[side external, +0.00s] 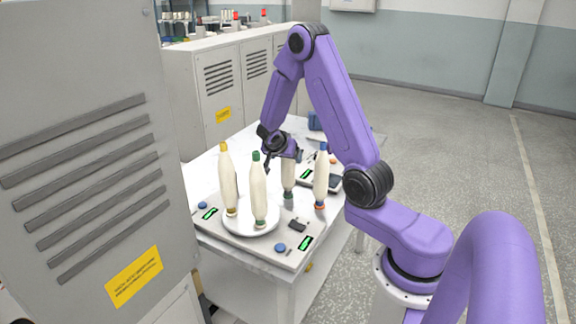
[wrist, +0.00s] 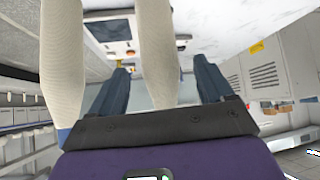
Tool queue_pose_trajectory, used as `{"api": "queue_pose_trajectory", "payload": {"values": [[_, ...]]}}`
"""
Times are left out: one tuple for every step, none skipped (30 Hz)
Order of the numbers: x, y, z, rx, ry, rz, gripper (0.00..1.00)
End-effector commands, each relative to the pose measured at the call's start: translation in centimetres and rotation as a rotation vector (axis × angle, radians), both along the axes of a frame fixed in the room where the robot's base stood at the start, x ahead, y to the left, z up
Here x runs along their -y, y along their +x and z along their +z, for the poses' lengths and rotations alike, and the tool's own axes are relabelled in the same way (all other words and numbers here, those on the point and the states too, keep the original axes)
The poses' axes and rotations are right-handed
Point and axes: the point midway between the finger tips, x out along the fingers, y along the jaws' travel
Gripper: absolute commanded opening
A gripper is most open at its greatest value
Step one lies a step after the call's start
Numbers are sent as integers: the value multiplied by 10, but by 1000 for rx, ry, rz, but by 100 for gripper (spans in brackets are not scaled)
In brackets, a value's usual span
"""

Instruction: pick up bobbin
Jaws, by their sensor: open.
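Another bobbin (wrist: 62,60) is at left.
A white round tray (side external: 264,230) sits on a pale panel (side external: 228,228) with buttons and green displays, on a white table (side external: 205,165). A grey vented cabinet (side external: 80,90) stands close at left. Other dark items lie beyond the blue-topped bobbin.

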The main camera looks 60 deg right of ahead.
Motion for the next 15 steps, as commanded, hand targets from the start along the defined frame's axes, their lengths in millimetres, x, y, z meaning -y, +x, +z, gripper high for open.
{"api": "queue_pose_trajectory", "payload": {"values": [[0,0,-2,-1,0,-1,80],[0,0,-3,-1,0,-1,80],[0,0,-5,-1,0,0,80],[0,0,-7,-1,0,0,80],[0,0,-9,-1,0,-1,80],[0,-1,-14,-3,0,0,80],[0,-1,-18,-4,1,1,80],[0,-1,-22,-4,1,-1,80],[0,0,-28,-5,1,1,80],[0,0,-32,-4,1,1,80],[0,-1,-36,-4,1,1,80],[0,-1,-41,-3,2,0,80],[5,0,-44,-1,1,-2,80],[9,1,-46,-2,1,-1,80],[12,2,-50,0,1,-3,80]]}}
